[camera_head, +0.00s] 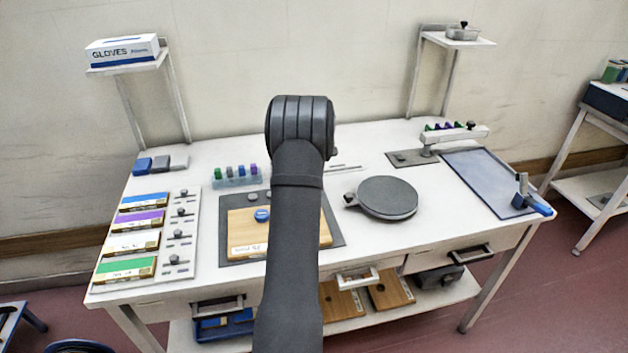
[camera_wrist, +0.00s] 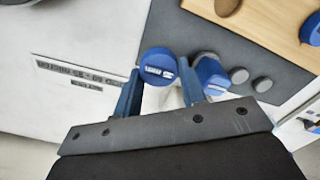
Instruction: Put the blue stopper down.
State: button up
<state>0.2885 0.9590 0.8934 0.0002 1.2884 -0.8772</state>
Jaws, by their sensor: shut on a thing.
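In the wrist view my gripper (camera_wrist: 161,84) has its two blue fingers closed on a blue stopper (camera_wrist: 158,65), a round cap with white lettering on its face. The held stopper appears over the edge between the white tabletop and the dark grey mat. A second blue rounded thing (camera_wrist: 208,74) shows just beside the right finger; I cannot tell whether it is another stopper. A blue cap (camera_head: 262,214) lies on the wooden board (camera_head: 240,236), and its edge also shows in the wrist view (camera_wrist: 314,28). In the head view my arm hides the gripper and held stopper.
The wooden board lies on a dark grey mat (camera_head: 336,229). Two grey discs (camera_wrist: 238,75) lie on the mat. A rack of coloured stoppers (camera_head: 236,180) stands behind it. A round grey plate (camera_head: 388,198) and a shallow tray (camera_head: 485,180) are to the right. White tabletop lies bare between them.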

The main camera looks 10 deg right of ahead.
jog(key=shift+a+f, duration=0.1)
jog(key=shift+f, duration=1.95)
jog(key=shift+f, duration=0.2)
jog(key=o, duration=0.9)
jog(key=shift+o, duration=0.2)
jog(key=shift+r, duration=0.1)
notch_tip(320, 180, up, 12)
jog(key=shift+r, duration=0.1)
